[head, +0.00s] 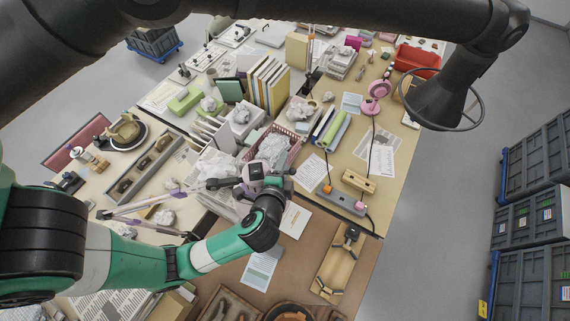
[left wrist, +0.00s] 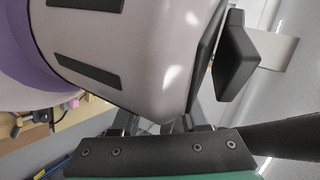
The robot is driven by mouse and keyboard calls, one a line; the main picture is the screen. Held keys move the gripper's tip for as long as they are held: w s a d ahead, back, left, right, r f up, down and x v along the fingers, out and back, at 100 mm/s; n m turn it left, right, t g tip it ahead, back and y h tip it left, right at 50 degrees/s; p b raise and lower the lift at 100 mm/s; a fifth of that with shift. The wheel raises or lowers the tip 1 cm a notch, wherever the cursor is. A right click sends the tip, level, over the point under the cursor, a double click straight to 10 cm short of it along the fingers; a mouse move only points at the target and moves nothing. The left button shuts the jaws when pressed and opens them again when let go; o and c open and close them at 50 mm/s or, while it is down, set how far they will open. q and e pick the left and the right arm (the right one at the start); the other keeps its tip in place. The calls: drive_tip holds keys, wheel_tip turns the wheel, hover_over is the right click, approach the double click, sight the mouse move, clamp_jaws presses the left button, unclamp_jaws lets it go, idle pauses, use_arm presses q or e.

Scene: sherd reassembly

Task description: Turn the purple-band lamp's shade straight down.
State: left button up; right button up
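The purple-band lamp's pale jointed arm (head: 140,205) with purple joints reaches right over the bench in the head view. Its end is crowded by my left gripper (head: 262,180), which covers much of the shade. In the left wrist view the white shade (left wrist: 150,50) fills the upper left, very close to the camera. It has dark slots and a purple band (left wrist: 30,45) at the far left. A dark finger of my left gripper shows right beside the shade. The other finger is hidden, so I cannot tell whether they grip it. My right gripper is not in view.
A pink basket (head: 291,155) and a green roll (head: 335,131) sit close by. A black ringed cone (head: 440,100) hangs at upper right. A wooden tray (head: 335,265) lies on the brown mat, and grey crates (head: 522,230) stand beyond the bench at right.

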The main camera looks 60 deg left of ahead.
sight(259, 185)
use_arm(q)
drive_tip(key=b+v, duration=0.1)
drive_tip(key=v, duration=1)
drive_tip(key=shift+s+d, duration=0.25)
drive_tip(key=shift+r, duration=0.1)
